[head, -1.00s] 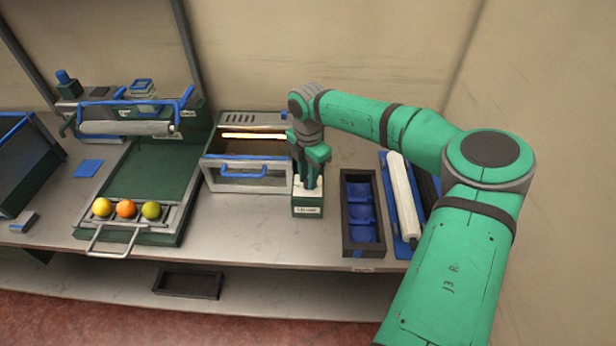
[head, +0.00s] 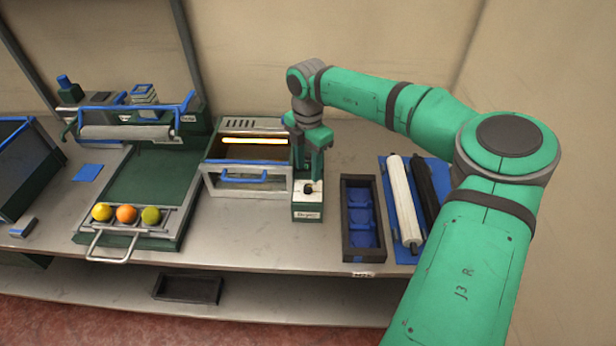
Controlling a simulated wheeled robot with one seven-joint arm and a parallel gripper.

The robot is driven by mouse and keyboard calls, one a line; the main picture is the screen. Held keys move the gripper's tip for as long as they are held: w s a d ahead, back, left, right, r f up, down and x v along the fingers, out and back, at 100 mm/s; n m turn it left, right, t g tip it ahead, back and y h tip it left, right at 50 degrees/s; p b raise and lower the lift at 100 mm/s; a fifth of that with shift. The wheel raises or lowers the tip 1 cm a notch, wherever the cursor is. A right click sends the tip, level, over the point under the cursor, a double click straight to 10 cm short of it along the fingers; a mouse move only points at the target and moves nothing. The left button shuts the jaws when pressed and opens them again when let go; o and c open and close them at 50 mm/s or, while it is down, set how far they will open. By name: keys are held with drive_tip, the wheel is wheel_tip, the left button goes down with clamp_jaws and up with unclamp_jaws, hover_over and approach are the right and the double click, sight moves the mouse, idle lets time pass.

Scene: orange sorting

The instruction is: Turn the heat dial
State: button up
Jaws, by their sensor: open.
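The heat dial is a dark knob (head: 308,187) on the white top of a small green control box (head: 307,207), beside the heater's right front corner. The box has a label on its front that I cannot read for sure. My gripper (head: 309,171) points down just above and behind the knob in the head view. Its green fingers are apart with nothing between them, and they appear clear of the knob. The dial's turn angle is too small to tell.
A dark tray with blue cups (head: 360,249) and a blue mat with a white roller (head: 404,200) and a black one lie to the right. A green press (head: 142,178) with yellow, orange and green fruits stands left. The bench's front edge is close to the control box.

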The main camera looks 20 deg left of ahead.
wheel_tip(320, 180, up, 4)
drive_tip(key=shift+f, duration=0.1)
idle(0.5)
